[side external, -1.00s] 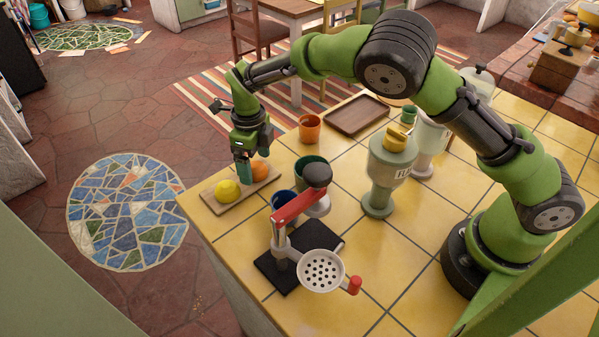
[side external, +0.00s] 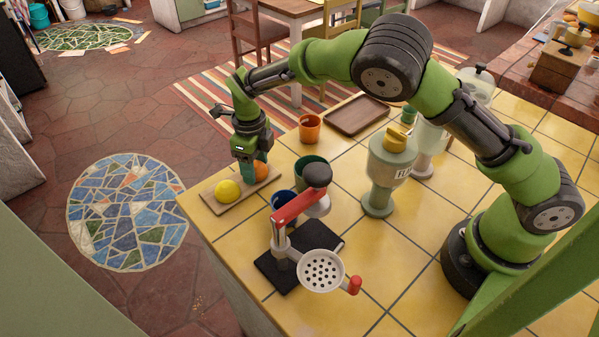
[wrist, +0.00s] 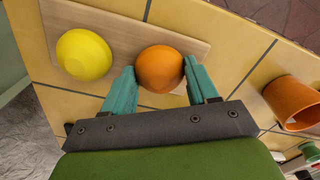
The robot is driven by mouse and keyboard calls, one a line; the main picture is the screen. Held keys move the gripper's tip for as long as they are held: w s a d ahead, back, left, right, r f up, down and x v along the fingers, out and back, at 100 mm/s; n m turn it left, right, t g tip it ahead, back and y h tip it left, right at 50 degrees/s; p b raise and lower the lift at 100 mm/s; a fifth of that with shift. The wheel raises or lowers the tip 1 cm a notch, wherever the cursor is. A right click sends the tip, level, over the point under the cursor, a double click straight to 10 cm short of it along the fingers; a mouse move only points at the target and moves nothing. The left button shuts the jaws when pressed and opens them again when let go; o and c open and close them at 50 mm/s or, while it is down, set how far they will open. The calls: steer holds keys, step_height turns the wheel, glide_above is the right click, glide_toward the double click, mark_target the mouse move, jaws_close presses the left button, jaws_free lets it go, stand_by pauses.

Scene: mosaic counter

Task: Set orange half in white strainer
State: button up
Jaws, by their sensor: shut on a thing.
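The orange half (wrist: 160,68) sits between the two teal fingers of my gripper (wrist: 160,80) in the wrist view, with a finger against each side. In the side view my gripper (side external: 245,170) is low over the wooden board, and the orange half (side external: 261,170) is partly hidden behind a finger. It is at or just above the board's surface; I cannot tell which. The white strainer (side external: 321,270), a round perforated cup with a red-tipped handle, is part of the press at the counter's front. The strainer is empty and well apart from my gripper.
A yellow lemon half (side external: 228,191) lies on the wooden board (side external: 210,205) beside the orange. A blue cup (side external: 283,200), a green cup (side external: 311,170) and an orange cup (side external: 310,128) stand nearby.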

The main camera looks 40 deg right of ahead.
step_height(320, 180, up, 10)
steer(key=shift+a+f, duration=0.1)
steer(key=shift+f, duration=0.15)
steer(key=s+a+r+n, duration=0.3)
steer(key=s+a+r, duration=0.15)
steer(key=s, duration=0.45)
steer(key=s+a+r+n, duration=0.35)
steer(key=s+a, duration=0.25)
steer(key=s, duration=0.3)
steer(key=s+d+f+n, duration=0.2)
steer(key=s+n, duration=0.3)
steer(key=s, duration=0.7)
steer(key=shift+n, duration=0.25)
steer(key=shift+w+a+f, duration=0.1)
steer(key=shift+f, duration=1.6)
steer(key=shift+w+f, duration=0.1)
steer(key=shift+f, duration=1.55)
